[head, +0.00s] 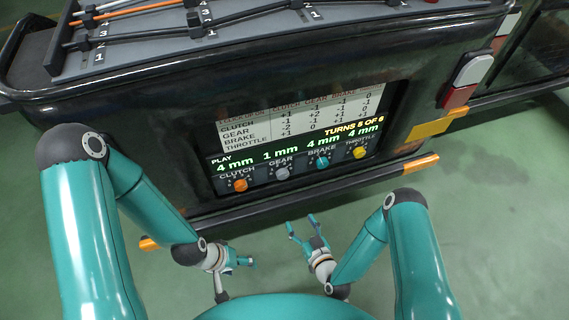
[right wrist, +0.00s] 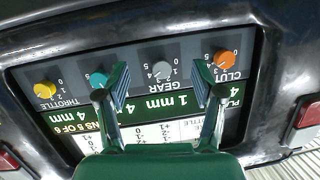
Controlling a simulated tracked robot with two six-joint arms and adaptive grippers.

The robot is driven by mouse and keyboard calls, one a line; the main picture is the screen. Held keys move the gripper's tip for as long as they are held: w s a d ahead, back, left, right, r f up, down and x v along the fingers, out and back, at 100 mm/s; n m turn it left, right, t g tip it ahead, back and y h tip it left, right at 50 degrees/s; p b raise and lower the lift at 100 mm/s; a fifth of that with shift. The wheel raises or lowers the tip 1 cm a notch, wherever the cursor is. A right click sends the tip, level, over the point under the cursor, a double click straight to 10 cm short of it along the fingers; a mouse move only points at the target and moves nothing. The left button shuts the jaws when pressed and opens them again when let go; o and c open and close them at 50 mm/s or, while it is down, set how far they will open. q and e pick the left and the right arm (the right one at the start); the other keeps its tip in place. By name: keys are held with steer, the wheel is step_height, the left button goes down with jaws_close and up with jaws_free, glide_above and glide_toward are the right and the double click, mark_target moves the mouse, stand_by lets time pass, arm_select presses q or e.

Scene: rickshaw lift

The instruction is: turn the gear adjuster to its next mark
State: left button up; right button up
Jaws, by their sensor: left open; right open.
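The gear adjuster (head: 282,172) is a grey knob on the dark panel, under the green "1 mm" reading. It also shows upside down in the right wrist view (right wrist: 162,69), framed between my two fingers. My right gripper (head: 301,223) is open and empty, below and apart from the panel in the head view. Its open fingers (right wrist: 161,82) also show in the wrist view; no contact with the knob is seen. My left gripper (head: 249,261) is open and empty, low and left of the right one. The knob's exact mark is too small to read.
Beside it sit the orange clutch knob (head: 240,185), teal brake knob (head: 322,162) and yellow throttle knob (head: 359,152). The screen (head: 300,118) reads "TURNS 5 OF 6"; clutch, brake and throttle read 4 mm. A ledge (head: 290,200) runs below. The green floor is clear.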

step_height(320, 180, up, 5)
steer(key=s+t+p, duration=0.1)
steer(key=t+p, duration=0.1)
steer(key=t, duration=0.1)
steer(key=b, duration=1.3)
glide_toward(284, 177)
arm_select(q)
step_height(284, 177, down, 10)
steer(key=shift+r, duration=0.15)
arm_select(e)
steer(key=shift+h, duration=0.3)
steer(key=x, duration=0.9)
steer(key=shift+w+a+r, duration=0.2)
steer(key=shift+w+a, duration=0.1)
steer(key=shift+c, duration=0.3)
steer(key=shift+m, duration=0.3)
steer(key=c, duration=1.1)
